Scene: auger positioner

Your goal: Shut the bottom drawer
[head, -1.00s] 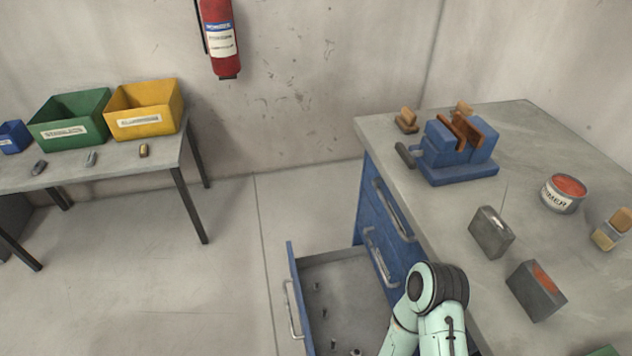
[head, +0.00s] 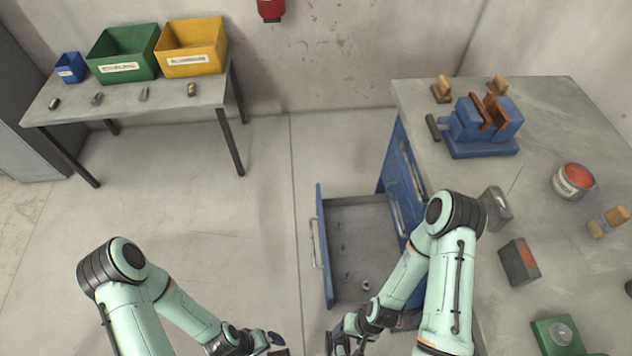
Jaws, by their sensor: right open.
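The bottom drawer (head: 325,262) of the blue cabinet is pulled far out to the left. Its grey inside shows, with several small metal parts on its floor, and its handle (head: 315,243) is on the left face. My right gripper (head: 345,346) is open at the bottom edge of the head view, just below the drawer's near front corner, apart from the handle. My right arm passes in front of the drawer's near right part. My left gripper (head: 270,346) is at the bottom edge, left of the right one, partly cut off, so its jaws are unclear.
The blue cabinet's upper drawers (head: 410,178) look shut. Its worktop holds a blue vise (head: 480,128), a primer can (head: 573,181), grey blocks and brushes. A table (head: 130,107) with coloured bins stands at back left. The floor (head: 240,225) left of the drawer is clear.

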